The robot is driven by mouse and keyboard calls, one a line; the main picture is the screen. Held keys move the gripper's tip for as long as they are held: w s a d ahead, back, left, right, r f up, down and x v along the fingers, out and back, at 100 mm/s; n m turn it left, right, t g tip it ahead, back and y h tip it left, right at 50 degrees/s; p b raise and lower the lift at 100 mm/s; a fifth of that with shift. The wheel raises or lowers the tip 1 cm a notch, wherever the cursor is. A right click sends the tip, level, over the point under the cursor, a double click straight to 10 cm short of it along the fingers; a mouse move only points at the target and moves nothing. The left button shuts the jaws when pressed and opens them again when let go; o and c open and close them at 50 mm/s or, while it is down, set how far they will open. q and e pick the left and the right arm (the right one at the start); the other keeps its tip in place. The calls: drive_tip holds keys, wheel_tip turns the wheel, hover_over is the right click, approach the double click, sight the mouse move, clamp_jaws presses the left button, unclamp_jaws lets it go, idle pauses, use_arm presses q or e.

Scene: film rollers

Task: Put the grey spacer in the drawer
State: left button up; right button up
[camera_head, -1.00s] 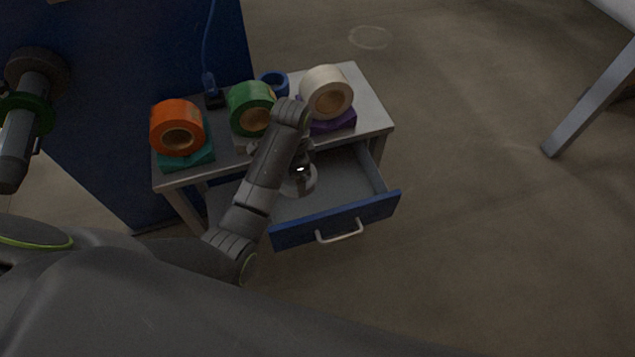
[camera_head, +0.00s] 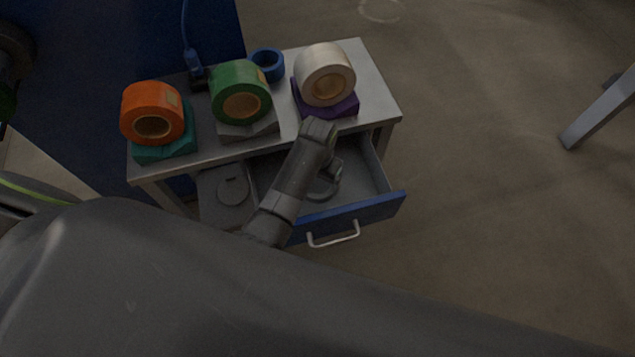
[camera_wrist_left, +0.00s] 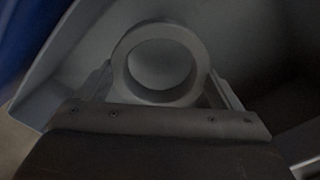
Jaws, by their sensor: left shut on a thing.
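The grey spacer (camera_head: 322,193) is a thick ring, seen inside the open drawer's outline in the head view, partly hidden by my left arm. In the left wrist view the ring (camera_wrist_left: 160,97) sits between the two fingers of my left gripper (camera_wrist_left: 163,80), which is shut on it. In the head view the left gripper (camera_head: 328,178) is over the drawer's interior. The drawer (camera_head: 372,212) is pulled out, with a blue front and a silver handle. I cannot tell whether the ring touches its floor. My right gripper is not in view.
On the grey table (camera_head: 375,90) above stand an orange roll (camera_head: 152,112), a green roll (camera_head: 240,90) and a white roll (camera_head: 325,72) on coloured holders. A small blue ring (camera_head: 268,64) lies behind. A blue cabinet (camera_head: 90,90) is at the left. The drawer's right part looks empty.

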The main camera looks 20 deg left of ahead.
sight(318, 193)
use_arm(q)
drive_tip(key=shift+w+f, duration=0.1)
drive_tip(key=shift+f, duration=0.35)
wheel_tip(318, 193, down, 3)
drive_tip(key=shift+f, duration=0.3)
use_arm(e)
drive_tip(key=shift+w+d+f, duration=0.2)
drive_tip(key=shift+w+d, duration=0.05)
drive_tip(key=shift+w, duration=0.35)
use_arm(q)
drive_tip(key=shift+f, duration=0.1)
drive_tip(key=o, duration=0.9)
drive_tip(key=shift+o, duration=0.2)
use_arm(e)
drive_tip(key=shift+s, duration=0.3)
